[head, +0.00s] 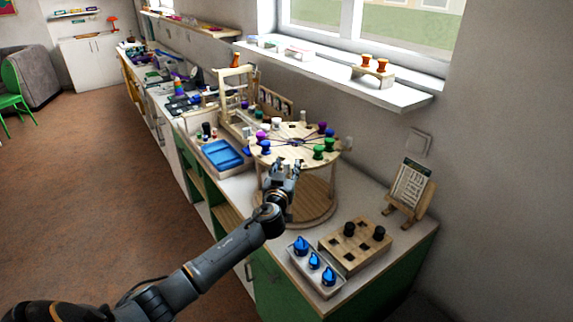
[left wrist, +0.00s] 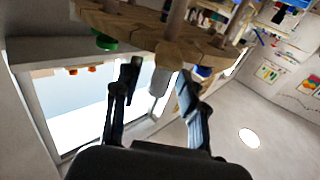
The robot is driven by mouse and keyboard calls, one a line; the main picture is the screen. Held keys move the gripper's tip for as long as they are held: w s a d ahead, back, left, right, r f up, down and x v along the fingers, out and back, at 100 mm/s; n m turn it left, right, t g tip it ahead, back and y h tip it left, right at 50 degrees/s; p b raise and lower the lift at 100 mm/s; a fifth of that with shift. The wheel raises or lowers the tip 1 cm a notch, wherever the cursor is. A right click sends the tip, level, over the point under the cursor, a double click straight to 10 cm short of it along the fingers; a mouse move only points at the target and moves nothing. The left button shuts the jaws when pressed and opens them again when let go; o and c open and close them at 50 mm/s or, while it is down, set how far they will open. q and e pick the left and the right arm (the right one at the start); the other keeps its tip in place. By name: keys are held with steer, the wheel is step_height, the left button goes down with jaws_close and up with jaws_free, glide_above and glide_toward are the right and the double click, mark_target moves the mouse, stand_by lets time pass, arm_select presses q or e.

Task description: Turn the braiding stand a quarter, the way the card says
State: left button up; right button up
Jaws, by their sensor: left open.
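The braiding stand (head: 290,151) is a round wooden disc on posts over a round base (head: 312,209), on the counter. Green, blue, purple and white bobbins sit around its rim, with dark cords meeting near the middle. My left gripper (head: 283,168) is at the disc's near edge, open. In the left wrist view the wooden disc (left wrist: 135,30) crosses the top, and a pale rounded peg (left wrist: 163,72) shows between the spread fingers; I cannot tell whether they touch it. The card (head: 411,187) stands on a small wooden easel at the right; its marks are too small to read.
A wooden block with square holes and black pegs (head: 354,250) and a white tray of blue pieces (head: 315,266) stand at the counter's near end. A blue tray (head: 222,155) lies left of the stand. A wooden frame (head: 237,85) stands behind. The windowsill (head: 340,76) is above.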

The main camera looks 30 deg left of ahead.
arm_select(q)
steer(key=shift+w+a, duration=0.1)
steer(key=shift+w, duration=0.1)
jaws_close()
steer(key=shift+a+f+h, duration=0.1)
steer(key=shift+f+h, duration=0.05)
steer(key=shift+h, duration=0.15)
